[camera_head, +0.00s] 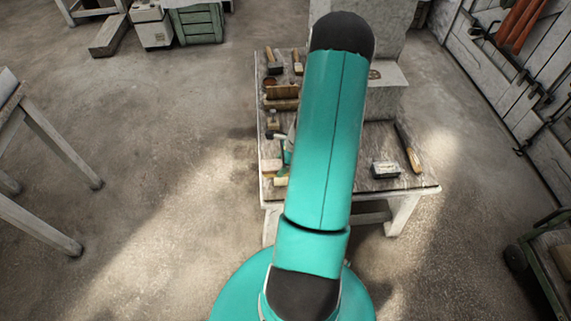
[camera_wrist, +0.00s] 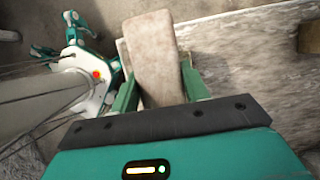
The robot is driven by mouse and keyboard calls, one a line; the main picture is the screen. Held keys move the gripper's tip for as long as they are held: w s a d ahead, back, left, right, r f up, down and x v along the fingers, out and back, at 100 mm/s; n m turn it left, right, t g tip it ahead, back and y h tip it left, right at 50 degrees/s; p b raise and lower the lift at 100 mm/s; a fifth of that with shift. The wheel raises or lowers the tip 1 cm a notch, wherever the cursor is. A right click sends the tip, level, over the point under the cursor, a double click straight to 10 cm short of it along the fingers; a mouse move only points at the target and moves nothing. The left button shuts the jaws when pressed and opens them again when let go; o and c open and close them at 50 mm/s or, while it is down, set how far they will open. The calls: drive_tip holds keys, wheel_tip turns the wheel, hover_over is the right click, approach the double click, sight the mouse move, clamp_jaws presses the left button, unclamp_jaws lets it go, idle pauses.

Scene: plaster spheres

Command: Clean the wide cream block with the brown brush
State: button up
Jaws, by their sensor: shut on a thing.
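My gripper (camera_wrist: 158,92) shows in the wrist view with its two green fingers on either side of a long, pale tan piece (camera_wrist: 154,45) with a rounded far end, and is shut on it. Its underside is hidden, so I cannot tell whether it is the brown brush. In the head view my arm hides most of the gripper; a bit of green shows at the table's left side. Small cream blocks (camera_head: 281,181) lie there near the front left corner. A brown, bristled-looking thing (camera_head: 282,92) lies farther back on the left.
The worn table (camera_head: 375,185) also bears hammers (camera_head: 273,62), a pale grey box-like thing (camera_head: 385,170), a long-handled tool (camera_head: 410,150) and large grey blocks (camera_head: 388,95) at the back. A white-legged table (camera_head: 55,140) stands left. The floor between is clear.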

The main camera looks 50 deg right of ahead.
drive_tip(key=shift+w+a, duration=0.25)
drive_tip(key=shift+w, duration=0.05)
drive_tip(key=shift+s+d+r, duration=0.7)
drive_tip(key=shift+s, duration=0.1)
drive_tip(key=shift+s+d+f, duration=0.1)
drive_tip(key=shift+s+f, duration=0.05)
drive_tip(key=shift+f, duration=0.6)
idle(0.4)
